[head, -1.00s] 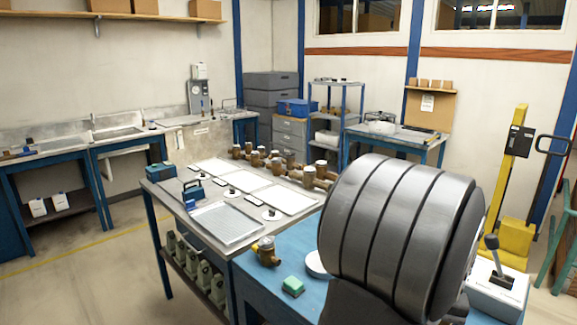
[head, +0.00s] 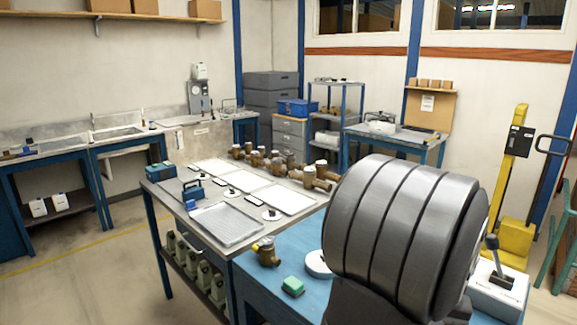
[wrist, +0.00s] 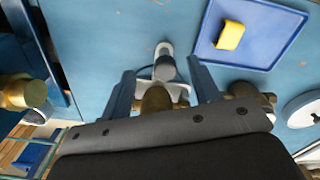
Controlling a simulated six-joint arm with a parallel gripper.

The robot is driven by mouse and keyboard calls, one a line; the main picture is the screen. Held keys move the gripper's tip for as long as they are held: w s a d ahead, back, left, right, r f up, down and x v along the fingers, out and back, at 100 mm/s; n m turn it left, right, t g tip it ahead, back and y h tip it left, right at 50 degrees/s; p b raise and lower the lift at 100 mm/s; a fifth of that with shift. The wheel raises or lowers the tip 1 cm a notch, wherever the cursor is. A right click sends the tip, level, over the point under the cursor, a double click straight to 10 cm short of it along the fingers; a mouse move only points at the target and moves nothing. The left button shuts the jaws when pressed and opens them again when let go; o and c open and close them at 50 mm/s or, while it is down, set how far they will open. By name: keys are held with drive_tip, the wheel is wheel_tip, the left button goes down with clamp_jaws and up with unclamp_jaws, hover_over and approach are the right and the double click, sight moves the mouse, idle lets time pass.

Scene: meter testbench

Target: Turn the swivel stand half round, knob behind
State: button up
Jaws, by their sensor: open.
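In the wrist view, what appears to be the swivel stand is a pale bracket (wrist: 163,48) on the blue bench top, with a rounded grey knob (wrist: 164,69). A brass body (wrist: 155,99) shows just below the knob, nearer the wrist. My gripper (wrist: 160,67) is open, one blue finger on each side of the knob and brass body. I cannot tell whether either finger touches them. The gripper's dark palm hides the lower part of this view. In the head view my large grey arm link covers this part of the bench, and neither stand nor gripper shows.
A blue tray (wrist: 212,50) with a yellow block (wrist: 230,36) lies right of the bracket. Brass fittings (wrist: 250,92) and a white disc (wrist: 303,108) stand further right. In the head view, a brass meter (head: 268,252) and a green sponge (head: 292,287) sit near the bench's front.

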drive_tip(key=shift+s+d, duration=0.45)
drive_tip(key=shift+d, duration=0.4)
drive_tip(key=shift+s+d, duration=0.45)
drive_tip(key=shift+d, duration=0.35)
drive_tip(key=shift+s+d, duration=0.15)
drive_tip(key=shift+d, duration=1.15)
drive_tip(key=o, duration=0.4)
drive_tip(key=shift+o, duration=0.2)
drive_tip(key=shift+r, duration=2.75)
